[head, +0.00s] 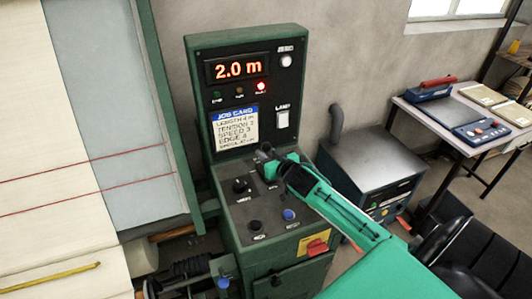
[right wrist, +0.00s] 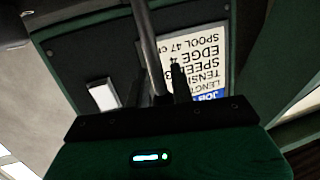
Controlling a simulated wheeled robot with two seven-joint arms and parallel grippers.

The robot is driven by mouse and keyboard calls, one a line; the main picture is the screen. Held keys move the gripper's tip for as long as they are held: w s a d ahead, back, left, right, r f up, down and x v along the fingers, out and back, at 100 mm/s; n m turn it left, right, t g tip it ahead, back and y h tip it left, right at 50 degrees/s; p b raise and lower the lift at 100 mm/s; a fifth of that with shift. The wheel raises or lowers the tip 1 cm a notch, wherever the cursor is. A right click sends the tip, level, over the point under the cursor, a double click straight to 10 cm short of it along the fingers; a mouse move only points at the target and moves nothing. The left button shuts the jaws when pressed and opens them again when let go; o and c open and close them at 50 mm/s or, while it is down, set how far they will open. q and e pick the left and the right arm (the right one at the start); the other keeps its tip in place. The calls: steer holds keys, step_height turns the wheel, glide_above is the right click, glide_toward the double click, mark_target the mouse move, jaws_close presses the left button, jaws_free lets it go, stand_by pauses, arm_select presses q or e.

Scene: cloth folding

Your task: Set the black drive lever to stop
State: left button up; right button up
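The control console (head: 232,226) stands in the middle of the head view. My right gripper (head: 268,158) reaches in from the right over the rear of its sloping panel. In the right wrist view a grey rod (right wrist: 149,40), likely the drive lever's shaft, runs between the two fingers (right wrist: 157,85) of this gripper. The fingers stand apart, with a gap on the left of the rod; firm contact is not visible. The lever's black grip and its stop marking cannot be made out; my gripper covers that spot in the head view. My left gripper is not in view.
The upright panel has a red 2.0 m display (head: 237,69), a blue-headed job card (head: 236,127) and a white lamp switch (head: 283,119). Black knobs (head: 241,186) and a blue button (head: 289,215) sit close to my gripper. A red-and-yellow switch (head: 316,245) is on the front.

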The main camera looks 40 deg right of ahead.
steer(key=shift+o, duration=0.2)
steer(key=shift+s, duration=0.25)
steer(key=s+r+b, duration=0.2)
steer(key=s+b, duration=0.2)
steer(key=s, duration=0.9)
steer(key=shift+a+r, duration=0.2)
steer(key=shift+a, duration=0.1)
steer(key=shift+s, duration=0.1)
steer(key=shift+f, duration=0.1)
